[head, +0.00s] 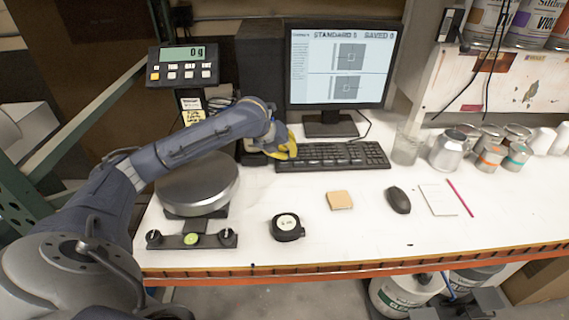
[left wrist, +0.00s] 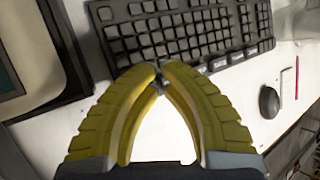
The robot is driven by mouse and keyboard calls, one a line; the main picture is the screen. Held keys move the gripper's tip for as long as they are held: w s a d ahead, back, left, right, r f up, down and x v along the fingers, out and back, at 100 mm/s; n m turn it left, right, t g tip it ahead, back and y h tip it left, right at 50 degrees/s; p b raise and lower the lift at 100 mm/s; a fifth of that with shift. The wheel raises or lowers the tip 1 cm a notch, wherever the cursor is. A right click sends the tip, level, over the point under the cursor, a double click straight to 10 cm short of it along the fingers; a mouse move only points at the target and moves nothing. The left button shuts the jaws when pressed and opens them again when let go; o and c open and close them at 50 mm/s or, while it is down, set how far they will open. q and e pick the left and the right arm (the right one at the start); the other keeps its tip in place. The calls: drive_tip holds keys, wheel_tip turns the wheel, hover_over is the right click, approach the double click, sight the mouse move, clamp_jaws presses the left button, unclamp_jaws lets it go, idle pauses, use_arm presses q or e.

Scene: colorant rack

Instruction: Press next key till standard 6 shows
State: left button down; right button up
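The monitor (head: 340,65) at the back shows a heading that reads STANDARD 5 and SAVED 0, with two grey square pictures below it. The black keyboard (head: 330,156) lies on the white table in front of the monitor; it also fills the top of the left wrist view (left wrist: 190,30). My left gripper (head: 290,150) is at the keyboard's left end. In the left wrist view its yellow fingers (left wrist: 160,74) come together at the tips, with nothing seen between them, at the keyboard's near edge. Whether the tips touch a key cannot be told.
A tape measure (head: 287,227), a tan pad (head: 340,200) and a mouse (head: 398,200) lie in front. A glass (head: 406,149) and several cans stand right.

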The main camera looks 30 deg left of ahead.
use_arm(q)
drive_tip(key=shift+f, duration=0.8)
idle(1.4)
drive_tip(key=shift+r, duration=0.85)
drive_tip(key=shift+r, duration=0.1)
drive_tip(key=shift+r, duration=2.4)
